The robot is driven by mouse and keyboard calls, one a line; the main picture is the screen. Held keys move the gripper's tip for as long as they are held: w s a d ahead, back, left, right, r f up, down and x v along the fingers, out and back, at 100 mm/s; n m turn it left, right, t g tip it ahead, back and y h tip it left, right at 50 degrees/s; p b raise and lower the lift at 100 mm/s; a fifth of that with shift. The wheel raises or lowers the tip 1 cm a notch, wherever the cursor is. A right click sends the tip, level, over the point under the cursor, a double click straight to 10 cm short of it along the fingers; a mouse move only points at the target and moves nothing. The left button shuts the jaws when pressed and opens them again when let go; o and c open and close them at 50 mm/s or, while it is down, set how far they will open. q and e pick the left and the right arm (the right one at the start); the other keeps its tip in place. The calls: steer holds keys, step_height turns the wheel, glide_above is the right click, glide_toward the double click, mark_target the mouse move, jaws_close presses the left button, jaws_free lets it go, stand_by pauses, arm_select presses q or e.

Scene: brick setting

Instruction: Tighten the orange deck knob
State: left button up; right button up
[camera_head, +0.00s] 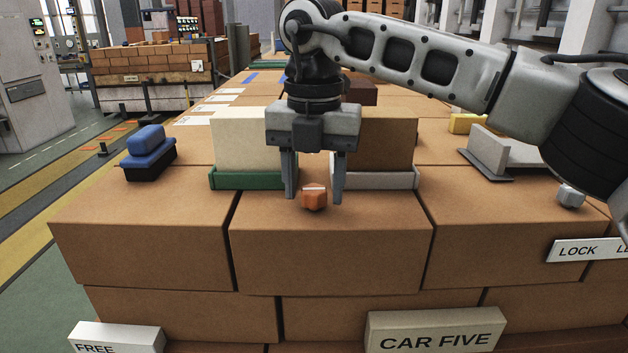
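The orange deck knob (314,197) sits on top of the middle front brick, near its far half. It is small and faceted, with a pale line across its top. My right gripper (313,190) points straight down over it, one finger on each side. I cannot tell whether that finger touches the knob. My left gripper is not in view.
Behind the gripper stand a cream block (240,142) in a green tray (240,179) and a tan block (388,140) in a grey tray (385,178). A blue-handled brush (147,145) lies left. A grey knob (570,196) is at right. The "CAR FIVE" sign (435,330) stands in front.

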mark_target(314, 189)
stand_by(0.4)
arm_select(q)
steer(key=p, duration=0.1)
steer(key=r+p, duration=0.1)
steer(key=p, duration=0.1)
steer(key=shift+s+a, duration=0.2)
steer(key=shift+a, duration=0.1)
arm_select(e)
step_height(314, 189, up, 16)
